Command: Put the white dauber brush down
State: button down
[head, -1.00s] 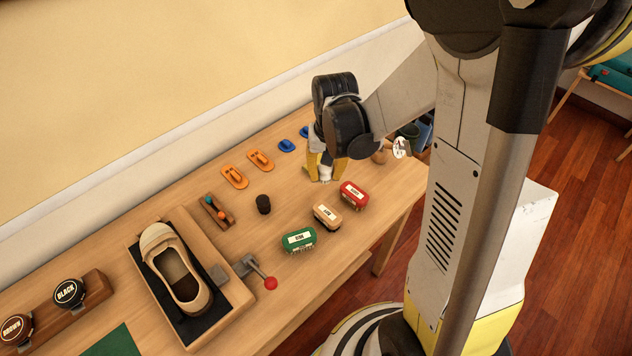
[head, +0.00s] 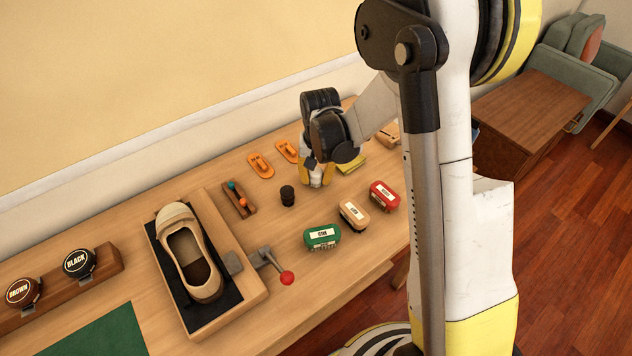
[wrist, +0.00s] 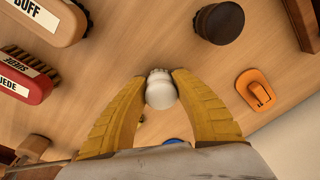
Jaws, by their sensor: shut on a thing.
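My gripper (head: 318,182) is low over the table, to the right of the small dark cylinder. In the wrist view my gripper's yellow fingers (wrist: 160,92) are shut on the white dauber brush (wrist: 161,93), with its rounded white end showing between the tips. A wooden block (head: 240,199) with teal and orange knobs lies to the left, beyond the dark cylinder (head: 287,196).
Green (head: 322,237), cream (head: 354,214) and red (head: 384,195) brushes stand along the front edge. Orange pieces (head: 260,166) lie toward the wall. A shoe (head: 190,250) sits in a holder beside a red-knobbed lever (head: 287,278). Bare wood lies around the dark cylinder.

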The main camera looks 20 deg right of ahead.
aim_at(318, 174)
jog(key=shift+f, duration=0.15)
jog(key=shift+f, duration=0.15)
jog(key=c, duration=1.1)
grip_release()
jog(key=shift+c, duration=0.2)
jog(key=r+p, duration=0.1)
jog(key=r, duration=0.3)
jog(key=r+p, duration=0.2)
jog(key=r, duration=0.2)
jog(key=s+r+p, duration=0.1)
jog(key=r+p, duration=0.1)
jog(key=r, duration=0.2)
jog(key=shift+s+r, duration=0.1)
jog(key=shift+r, duration=0.05)
jog(key=s+r+n+t, duration=0.2)
jog(key=s+r+t, duration=0.1)
jog(key=s+r, duration=0.4)
jog(key=s+r+n+t, duration=0.2)
jog(key=s+r, duration=0.5)
jog(key=s, duration=0.4)
jog(key=shift+s+t, duration=0.4)
jog(key=shift+t, duration=0.2)
